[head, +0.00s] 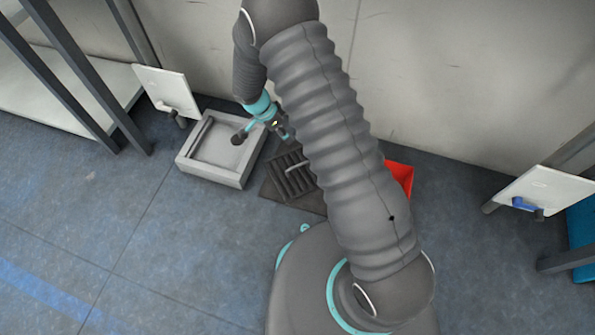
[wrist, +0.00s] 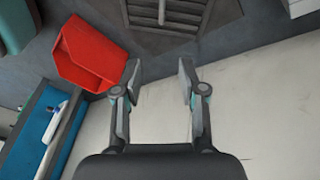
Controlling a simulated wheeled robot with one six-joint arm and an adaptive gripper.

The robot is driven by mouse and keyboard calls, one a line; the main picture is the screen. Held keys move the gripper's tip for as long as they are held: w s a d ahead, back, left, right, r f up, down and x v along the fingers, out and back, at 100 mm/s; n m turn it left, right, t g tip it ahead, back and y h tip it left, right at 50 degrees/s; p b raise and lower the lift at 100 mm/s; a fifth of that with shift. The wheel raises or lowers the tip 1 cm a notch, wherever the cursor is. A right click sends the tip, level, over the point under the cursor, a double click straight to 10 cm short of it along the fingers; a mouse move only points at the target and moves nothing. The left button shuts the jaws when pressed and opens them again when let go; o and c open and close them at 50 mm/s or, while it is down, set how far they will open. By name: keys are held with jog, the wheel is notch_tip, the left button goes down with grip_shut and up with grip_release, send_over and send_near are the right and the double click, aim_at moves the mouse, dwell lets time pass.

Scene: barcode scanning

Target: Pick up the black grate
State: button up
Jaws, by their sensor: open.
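The black grate (head: 290,179) lies on a dark square base on the floor, beside my own base. It has several parallel slats and a light handle bar across it. In the wrist view the grate (wrist: 182,18) shows at the top edge, partly cut off, with the bar over its slats. My gripper (wrist: 160,76) is open, with nothing between its two fingers. The grate lies beyond the fingertips and apart from them. In the head view my arm hides the grate's right side and part of the gripper.
A grey open box (head: 217,174) stands left of the grate. A red bin (head: 401,176) is partly behind my arm; it also shows in the wrist view (wrist: 92,52). White panels (head: 168,90) stand at both sides, and a wall is behind. The left front floor is clear.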

send_near(299, 165)
jog(key=shift+m, duration=0.4)
jog(key=x, duration=0.4)
jog(key=shift+a+f+b, duration=0.2)
jog(key=shift+a+b, duration=0.1)
jog(key=shift+a, duration=0.05)
jog(key=shift+d+x, duration=0.15)
jog(key=shift+x, duration=1.5)
jog(key=shift+d+x, duration=0.15)
jog(key=shift+x, duration=1.5)
jog(key=shift+w+r, duration=0.2)
grip_shut()
